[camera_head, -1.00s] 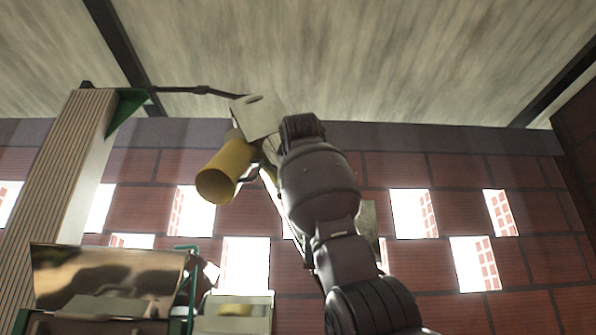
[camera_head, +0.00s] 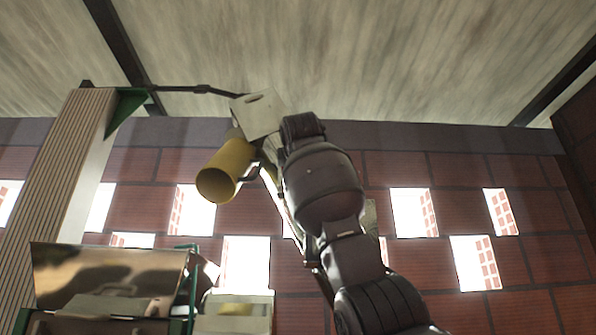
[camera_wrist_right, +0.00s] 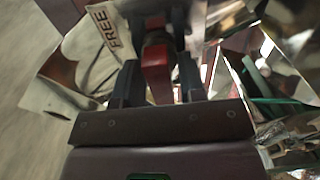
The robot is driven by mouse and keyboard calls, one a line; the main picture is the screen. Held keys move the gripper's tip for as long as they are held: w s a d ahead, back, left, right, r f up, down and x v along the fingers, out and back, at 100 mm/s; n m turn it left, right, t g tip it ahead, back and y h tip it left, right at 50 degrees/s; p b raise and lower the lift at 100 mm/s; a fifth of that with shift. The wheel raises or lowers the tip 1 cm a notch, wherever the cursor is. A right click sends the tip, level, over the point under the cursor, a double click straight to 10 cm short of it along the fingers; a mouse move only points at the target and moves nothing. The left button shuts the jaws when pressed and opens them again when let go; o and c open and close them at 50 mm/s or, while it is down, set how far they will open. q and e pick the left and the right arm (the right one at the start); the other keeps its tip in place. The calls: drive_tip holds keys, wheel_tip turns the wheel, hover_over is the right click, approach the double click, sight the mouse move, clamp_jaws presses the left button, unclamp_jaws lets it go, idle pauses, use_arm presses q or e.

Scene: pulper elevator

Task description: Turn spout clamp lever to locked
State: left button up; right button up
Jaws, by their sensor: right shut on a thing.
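The red clamp lever (camera_wrist_right: 156,84) shows in the right wrist view between the two dark fingers of my right gripper (camera_wrist_right: 157,68). The gripper is shut on it. A pale plate (camera_wrist_right: 92,50) lettered "FREE" is just left of the lever. In the head view the yellow spout (camera_head: 222,172) hangs below a whitish housing (camera_head: 258,114). My right arm reaches up beside the spout's right side and hides the lever and most of the gripper there. My left gripper is not in view.
A ribbed column (camera_head: 60,190) with a green bracket (camera_head: 125,110) stands at the left. A shiny metal bin (camera_head: 105,275) and green-framed machinery are below the spout. A brick wall with bright openings is behind. Shiny metal panels (camera_wrist_right: 265,70) crowd the wrist view's right side.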

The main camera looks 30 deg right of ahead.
drive_tip(key=o, duration=0.6)
drive_tip(key=shift+o, duration=0.2)
use_arm(q)
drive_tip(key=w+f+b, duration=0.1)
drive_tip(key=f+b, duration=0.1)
drive_tip(key=b, duration=0.2)
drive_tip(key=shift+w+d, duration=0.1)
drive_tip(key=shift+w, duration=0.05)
use_arm(e)
drive_tip(key=v, duration=1.1)
drive_tip(key=shift+w, duration=0.1)
drive_tip(key=shift+f, duration=0.1)
